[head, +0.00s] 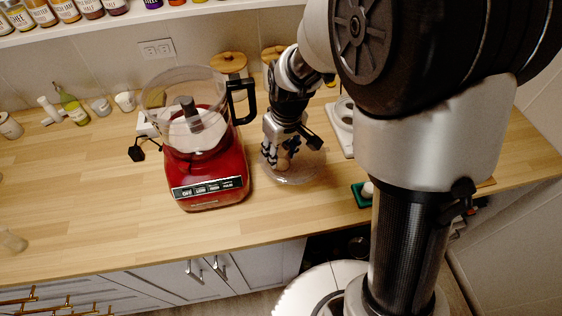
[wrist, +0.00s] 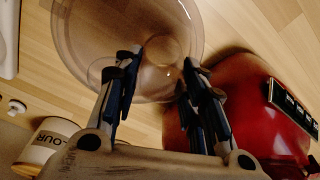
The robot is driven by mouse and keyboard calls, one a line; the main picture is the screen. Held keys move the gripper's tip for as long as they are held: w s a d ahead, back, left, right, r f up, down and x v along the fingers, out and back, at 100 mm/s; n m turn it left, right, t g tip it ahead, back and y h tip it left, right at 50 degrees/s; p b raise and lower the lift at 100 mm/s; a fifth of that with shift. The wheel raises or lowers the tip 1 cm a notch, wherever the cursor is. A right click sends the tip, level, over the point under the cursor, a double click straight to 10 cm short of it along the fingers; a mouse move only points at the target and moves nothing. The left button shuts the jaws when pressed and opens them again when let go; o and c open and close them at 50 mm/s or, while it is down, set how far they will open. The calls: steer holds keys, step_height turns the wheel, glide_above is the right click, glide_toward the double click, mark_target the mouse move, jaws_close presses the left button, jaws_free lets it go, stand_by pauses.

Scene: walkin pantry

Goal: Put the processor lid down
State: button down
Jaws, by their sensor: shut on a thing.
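The processor lid (head: 297,177) is a clear, round, see-through disc to the right of the red food processor (head: 206,170). My gripper (head: 283,160) points down over it and is shut on the lid's raised middle part. In the wrist view the lid (wrist: 90,50) spreads beyond my gripper (wrist: 160,75), with the fingers on both sides of a round knob or tube. The lid is low over the wooden counter; I cannot tell whether it touches it. The processor's clear bowl (head: 170,90) is open at the top, with its black handle towards my arm.
A green tray (head: 362,195) with a white item and a white appliance (head: 342,125) lie to the right of the lid. Jars and a bottle (head: 71,104) stand along the wall.

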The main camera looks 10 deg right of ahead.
steer(key=shift+f+b, duration=0.6)
steer(key=shift+f, duration=1.4)
steer(key=shift+f, duration=0.15)
steer(key=c, duration=1)
jaws_free()
